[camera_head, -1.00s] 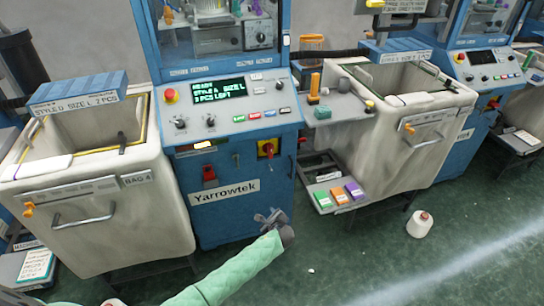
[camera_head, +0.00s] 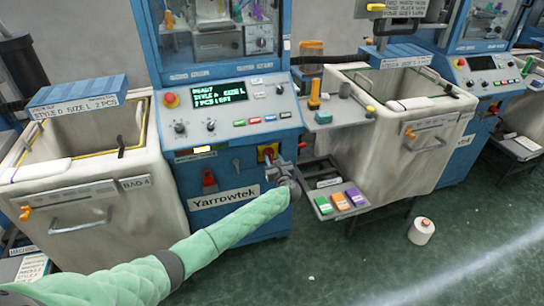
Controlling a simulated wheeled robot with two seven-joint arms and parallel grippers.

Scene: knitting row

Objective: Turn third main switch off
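A main switch with a red knob on a yellow plate (camera_head: 267,152) sits on the front of the blue Yarrowtek machine (camera_head: 182,180), below its control panel. My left arm, in a green padded sleeve, reaches up from the lower left. My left gripper (camera_head: 277,170) is just below and right of this switch and overlaps its lower edge in the picture. Contact cannot be told. The fingers are too small to tell open from shut. Another blue machine (camera_head: 462,150) stands at the right. My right gripper is not in view.
A pale bin (camera_head: 90,215) stands left of the machine and another bin (camera_head: 385,150) to the right. A low tray (camera_head: 322,205) with coloured blocks juts out right of my gripper.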

